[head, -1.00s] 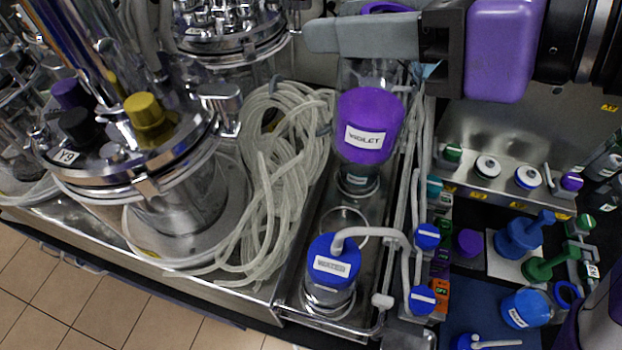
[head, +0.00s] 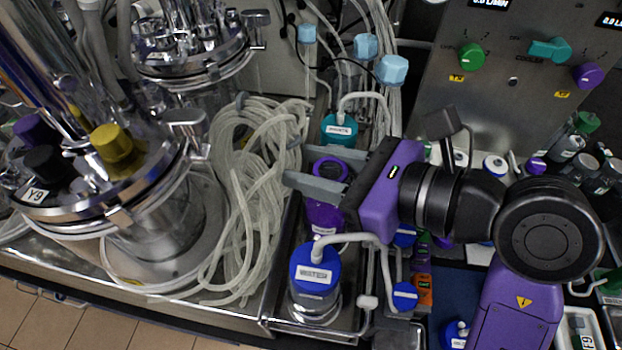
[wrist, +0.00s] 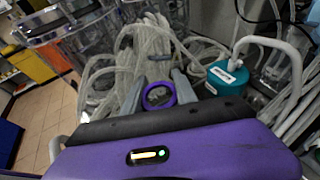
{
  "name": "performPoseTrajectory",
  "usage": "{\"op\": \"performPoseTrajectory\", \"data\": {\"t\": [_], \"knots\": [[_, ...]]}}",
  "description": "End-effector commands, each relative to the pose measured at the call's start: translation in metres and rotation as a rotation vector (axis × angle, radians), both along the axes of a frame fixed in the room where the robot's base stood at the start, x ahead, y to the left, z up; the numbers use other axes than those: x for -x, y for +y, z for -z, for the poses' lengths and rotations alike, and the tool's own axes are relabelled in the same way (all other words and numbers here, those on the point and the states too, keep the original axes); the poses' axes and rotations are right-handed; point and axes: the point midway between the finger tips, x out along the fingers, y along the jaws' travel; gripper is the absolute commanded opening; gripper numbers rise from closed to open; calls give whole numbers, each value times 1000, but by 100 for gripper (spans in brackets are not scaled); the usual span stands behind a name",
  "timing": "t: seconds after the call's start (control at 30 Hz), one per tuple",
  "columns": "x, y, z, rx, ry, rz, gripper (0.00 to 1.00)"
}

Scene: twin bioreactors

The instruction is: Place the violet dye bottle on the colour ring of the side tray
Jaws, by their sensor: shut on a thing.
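The violet dye bottle (head: 323,216) stands about upright between the grey fingers of my gripper (head: 322,183). Its violet rim (head: 331,161) shows above the fingers and its violet body below. In the wrist view the rim (wrist: 158,96) lies between the two fingertips (wrist: 162,92). My gripper is shut on the bottle. The bottle is over or in the narrow side tray (head: 283,262), between a blue-capped bottle (head: 315,268) and a teal-capped bottle (head: 339,130). Its base and the ring beneath are hidden, so I cannot tell whether it touches the tray.
Coiled clear tubing (head: 255,170) lies left of the tray, beside a steel reactor vessel (head: 150,235). A pale tube arches from the blue-capped bottle close in front of my gripper. A control panel (head: 500,90) with knobs stands behind at the right.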

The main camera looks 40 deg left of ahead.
Motion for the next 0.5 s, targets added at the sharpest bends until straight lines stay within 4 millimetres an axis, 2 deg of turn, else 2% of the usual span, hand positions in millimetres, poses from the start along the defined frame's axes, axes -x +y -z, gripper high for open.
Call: {"op": "performPoseTrajectory", "data": {"t": [0.3,0.5], "knots": [[0,0,36,-1,2,1,0],[0,0,38,-1,-1,1,0]]}}
